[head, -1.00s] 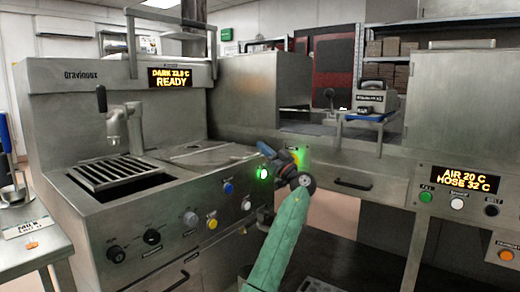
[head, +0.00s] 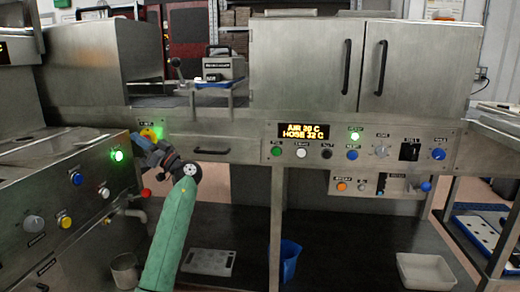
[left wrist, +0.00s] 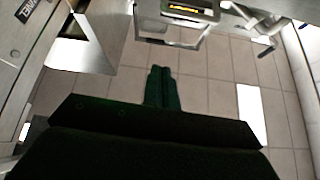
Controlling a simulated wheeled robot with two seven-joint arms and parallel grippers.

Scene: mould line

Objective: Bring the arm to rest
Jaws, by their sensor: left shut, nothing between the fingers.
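My left arm in its green sleeve (head: 172,235) rises from the bottom of the head view. Its left gripper (head: 137,140) points up and left, in front of the corner between the left machine and the long steel counter. In the left wrist view, the two dark fingers (left wrist: 162,75) lie together, shut and empty, with tiled floor behind them. Whether the gripper touches the panel behind it cannot be told from the head view. My right gripper is not in view.
The left machine (head: 50,170) with knobs and a lit green button stands close to the arm. The control panel (head: 400,147) runs to the right. A blue bucket (head: 290,262) and white tray (head: 425,272) stand below. Tiled floor (left wrist: 205,70) shows in the wrist view.

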